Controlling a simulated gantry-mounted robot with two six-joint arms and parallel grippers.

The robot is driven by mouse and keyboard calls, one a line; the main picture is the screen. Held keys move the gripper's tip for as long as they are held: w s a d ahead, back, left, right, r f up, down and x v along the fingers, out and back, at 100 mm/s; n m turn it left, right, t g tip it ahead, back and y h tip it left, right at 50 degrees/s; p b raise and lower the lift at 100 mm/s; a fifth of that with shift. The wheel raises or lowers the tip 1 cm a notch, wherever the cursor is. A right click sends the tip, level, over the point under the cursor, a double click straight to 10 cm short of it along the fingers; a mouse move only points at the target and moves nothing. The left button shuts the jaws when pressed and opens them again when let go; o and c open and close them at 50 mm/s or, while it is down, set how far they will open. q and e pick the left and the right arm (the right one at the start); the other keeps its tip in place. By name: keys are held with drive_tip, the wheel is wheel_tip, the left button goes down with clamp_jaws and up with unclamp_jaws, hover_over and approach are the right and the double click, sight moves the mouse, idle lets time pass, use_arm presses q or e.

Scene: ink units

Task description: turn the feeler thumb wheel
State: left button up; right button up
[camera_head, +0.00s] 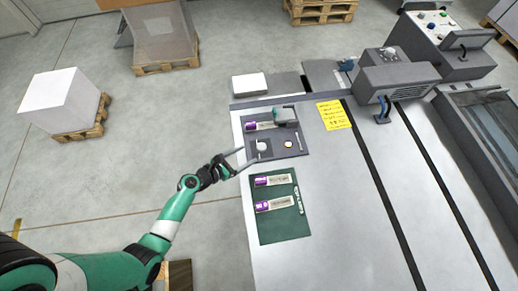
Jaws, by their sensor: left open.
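My left gripper (240,161) is open and reaches in from the left to the left edge of a dark grey mat (275,156) on the light machine table. Near its fingertips, on the mat, is a small whitish round part (262,146). A small brass-coloured round part (288,144) lies to the right of it. I cannot tell which part, if any, is the feeler thumb wheel. A grey-green block (286,116) and a purple-ended unit (251,126) are at the back of the mat. My right gripper is not in view.
A green mat (285,231) in front holds two purple-ended units (270,180) (270,205). A yellow note (333,115) lies right of the grey mat. A grey machine head (398,80) with a blue lever (382,108) stands at the back right. The table's middle is clear.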

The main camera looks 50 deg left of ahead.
sight(261, 147)
use_arm(q)
drive_tip(key=b+x, duration=0.2)
drive_tip(key=x, duration=0.5)
drive_tip(key=shift+f, duration=0.1)
drive_tip(key=shift+w+b, duration=0.3)
drive_tip(key=shift+w, duration=0.1)
